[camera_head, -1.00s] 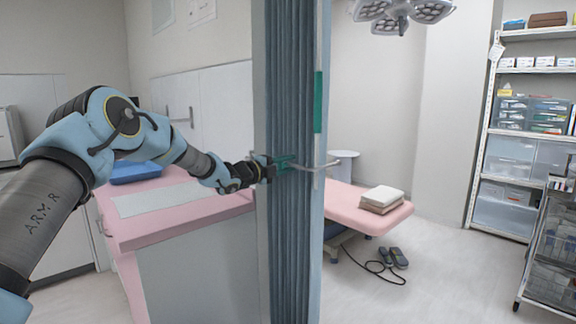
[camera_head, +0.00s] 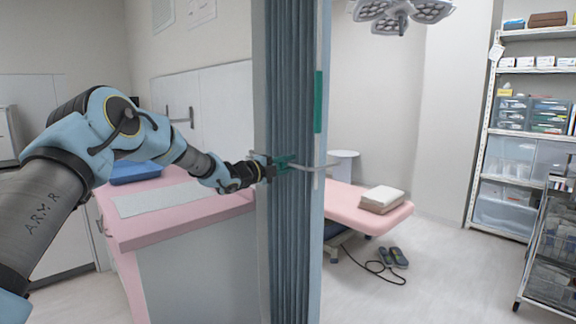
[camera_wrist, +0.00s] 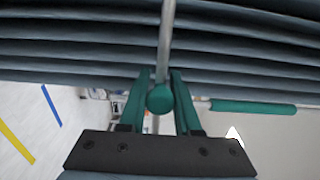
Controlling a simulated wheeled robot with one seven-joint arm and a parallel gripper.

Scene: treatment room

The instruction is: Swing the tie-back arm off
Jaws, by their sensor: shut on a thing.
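The tie-back arm (camera_head: 318,167) is a thin pale metal rod lying across the gathered blue-grey curtain (camera_head: 290,90). In the wrist view the rod (camera_wrist: 166,45) runs over the pleats and ends in a round green knob (camera_wrist: 160,98). My gripper (camera_head: 284,163) reaches in from the left at the curtain's mid-height. Its green fingers, also in the wrist view (camera_wrist: 160,92), stand on both sides of the knob and are shut on it. The far end of the rod is out of the wrist view.
A pink-topped counter (camera_head: 128,232) with a blue tray (camera_head: 137,172) stands left of the curtain. A pink treatment bed (camera_head: 345,200) with folded towels is behind it on the right. Shelves (camera_head: 484,150) and a wire cart (camera_head: 548,250) stand far right. The floor between is mostly clear.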

